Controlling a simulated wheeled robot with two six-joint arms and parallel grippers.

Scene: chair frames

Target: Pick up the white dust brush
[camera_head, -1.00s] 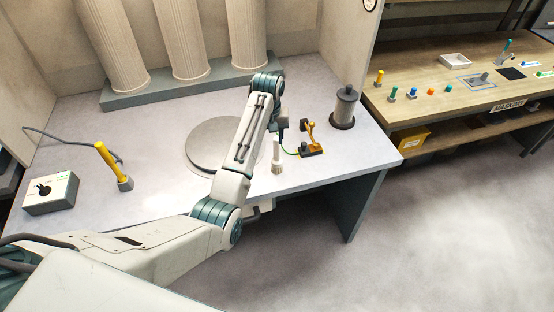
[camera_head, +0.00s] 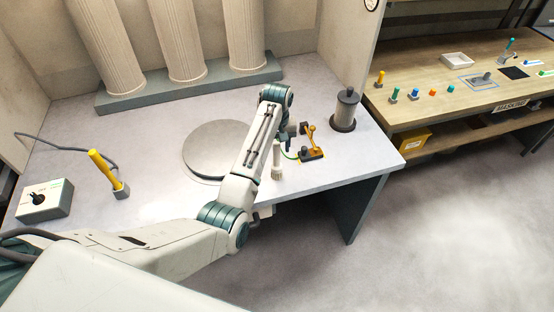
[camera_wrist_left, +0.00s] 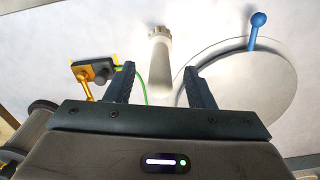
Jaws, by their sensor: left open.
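The white dust brush (camera_head: 277,162) is pale and slim, on the grey bench just right of my left forearm. In the left wrist view the brush (camera_wrist_left: 160,62) shows between and beyond the two dark fingers, with clear gaps on both sides. My left gripper (camera_wrist_left: 159,72) is open and empty. In the head view my own wrist mostly hides this gripper, so its height over the brush is hard to tell. My right gripper is not in view.
A yellow-and-black device (camera_head: 312,152) with a green cord stands close right of the brush. A grey round plate (camera_head: 212,150) lies to the left; a blue ball-ended stick (camera_wrist_left: 256,30) shows by it. A dark canister (camera_head: 346,112) stands at the back right.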

